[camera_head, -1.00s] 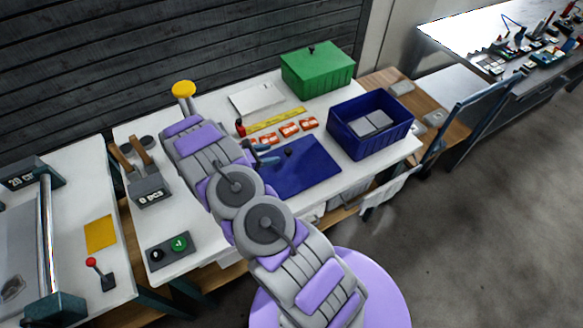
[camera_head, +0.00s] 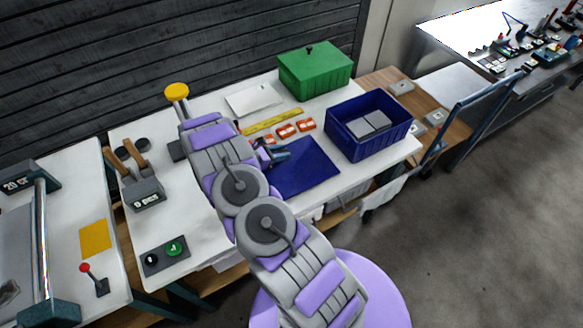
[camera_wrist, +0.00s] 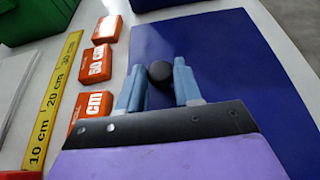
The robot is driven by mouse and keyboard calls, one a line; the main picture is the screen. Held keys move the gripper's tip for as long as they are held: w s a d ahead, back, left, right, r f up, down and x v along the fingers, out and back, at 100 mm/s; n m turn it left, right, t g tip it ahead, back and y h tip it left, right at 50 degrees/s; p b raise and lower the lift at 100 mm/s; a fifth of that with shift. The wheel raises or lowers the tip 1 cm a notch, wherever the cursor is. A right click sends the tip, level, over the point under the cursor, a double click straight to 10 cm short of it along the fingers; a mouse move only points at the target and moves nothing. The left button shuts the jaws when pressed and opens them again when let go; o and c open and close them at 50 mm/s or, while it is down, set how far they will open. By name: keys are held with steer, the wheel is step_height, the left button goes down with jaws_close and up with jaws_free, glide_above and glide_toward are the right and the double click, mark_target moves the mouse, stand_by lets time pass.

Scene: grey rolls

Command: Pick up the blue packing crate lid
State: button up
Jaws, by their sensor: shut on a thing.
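The flat blue lid (camera_head: 312,172) lies on the white table in front of the blue crate in the head view. It fills the right of the wrist view (camera_wrist: 225,65), with a round black knob (camera_wrist: 160,72) on top. My gripper (camera_wrist: 159,78) is shut on that knob, one blue finger on each side of it. In the head view my gripper (camera_head: 280,155) is at the lid's left part, and my arm hides some of the lid and the knob. The lid looks flat on the table; I cannot tell any gap under it.
The open blue crate (camera_head: 345,142) holds grey blocks. A green box (camera_head: 315,75) with a knobbed lid stands behind. A yellow ruler (camera_head: 272,121) and orange blocks (camera_head: 285,131) lie close left of the lid. A button box (camera_head: 164,254) is at the front left.

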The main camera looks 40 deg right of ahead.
steer(key=shift+d+f, duration=0.1)
steer(key=shift+d, duration=0.1)
steer(key=shift+c, duration=1.4)
steer(key=shift+a, duration=0.2)
steer(key=shift+c, duration=0.8)
steer(key=shift+a+r, duration=0.25)
steer(key=shift+a, duration=0.35)
jaws_close()
